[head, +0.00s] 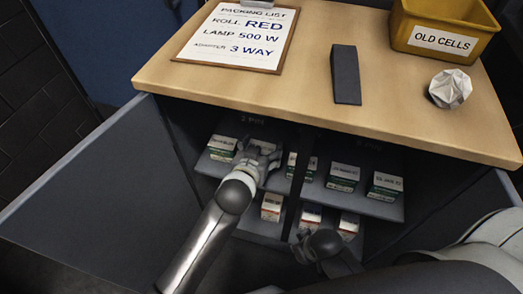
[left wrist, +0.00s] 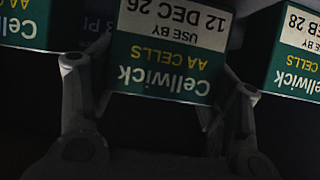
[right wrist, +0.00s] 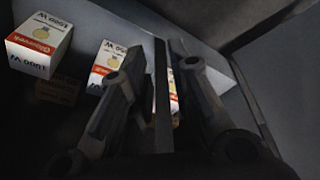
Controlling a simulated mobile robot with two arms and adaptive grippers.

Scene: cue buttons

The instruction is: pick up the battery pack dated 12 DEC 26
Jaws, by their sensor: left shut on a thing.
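The battery pack dated 12 DEC 26 (left wrist: 170,60) fills the upper middle of the left wrist view, upside down, white above and green below with "Cellwick AA CELLS". My left gripper (left wrist: 160,95) has a finger at each side of it and is shut on it. In the head view my left gripper (head: 262,155) is at the upper shelf and largely hides this pack. A pack dated FEB 28 (left wrist: 298,50) is to its right in the wrist view, and another Cellwick pack (left wrist: 25,25) to its left, its date out of frame. My right gripper (right wrist: 155,75) is low by the cupboard; its jaw state is unclear.
Green-and-white packs (head: 343,177) stand along the upper shelf (head: 355,203). Red-and-white boxes (head: 271,207) stand below, also in the right wrist view (right wrist: 40,45). The cupboard door (head: 95,190) is open at left. A clipboard (head: 237,35), dark block (head: 345,75), crumpled ball (head: 450,89) and yellow bin (head: 440,25) are on top.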

